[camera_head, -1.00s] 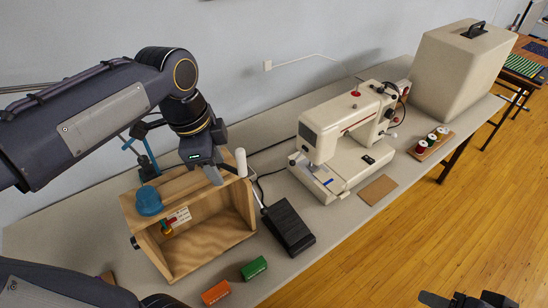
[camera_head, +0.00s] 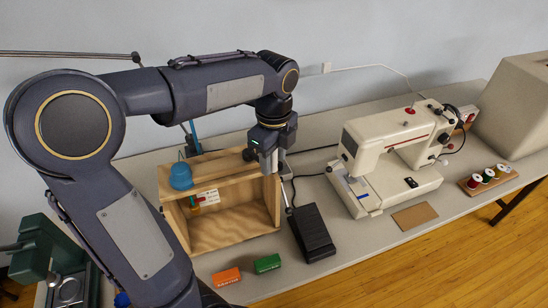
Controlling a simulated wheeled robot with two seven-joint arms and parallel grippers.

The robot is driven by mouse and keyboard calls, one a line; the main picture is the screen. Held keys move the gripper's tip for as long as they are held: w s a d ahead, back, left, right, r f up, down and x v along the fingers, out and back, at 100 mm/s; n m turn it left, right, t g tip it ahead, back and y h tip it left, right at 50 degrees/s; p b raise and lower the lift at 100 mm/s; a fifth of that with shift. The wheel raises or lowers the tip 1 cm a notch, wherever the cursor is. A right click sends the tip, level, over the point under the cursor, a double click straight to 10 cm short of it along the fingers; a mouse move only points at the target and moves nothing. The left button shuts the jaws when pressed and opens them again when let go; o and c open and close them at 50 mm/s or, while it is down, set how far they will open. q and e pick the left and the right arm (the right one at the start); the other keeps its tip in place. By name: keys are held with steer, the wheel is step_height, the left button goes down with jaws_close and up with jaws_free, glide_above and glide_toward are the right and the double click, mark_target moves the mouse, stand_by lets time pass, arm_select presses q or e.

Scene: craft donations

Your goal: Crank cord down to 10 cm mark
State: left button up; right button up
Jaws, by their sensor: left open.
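A wooden box (camera_head: 235,232), open at the front, stands on the table with a blue domed part (camera_head: 181,176) on its top left. Inside, a small coloured piece (camera_head: 195,203) hangs beside a white marked card (camera_head: 211,194). The cord and the card's marks are too small to read. A crank with a metal arm (camera_head: 287,195) is at the box's right side. My left gripper (camera_head: 270,163) points down at the box's top right, by the crank's upper end, with its jaws open. It hides the crank's handle, so I cannot tell whether they touch. My right gripper is out of view.
A black pedal (camera_head: 313,233) lies just right of the box. Orange (camera_head: 226,277) and green (camera_head: 267,263) small boxes lie in front. A sewing machine (camera_head: 390,160) and thread spools (camera_head: 488,176) stand farther right. A green machine (camera_head: 38,248) is at lower left.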

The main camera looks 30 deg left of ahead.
arm_select(q)
steer(key=shift+a+f, duration=0.15)
steer(key=shift+f, duration=0.15)
steer(key=shift+c, duration=0.2)
jaws_close()
steer(key=shift+s, duration=0.15)
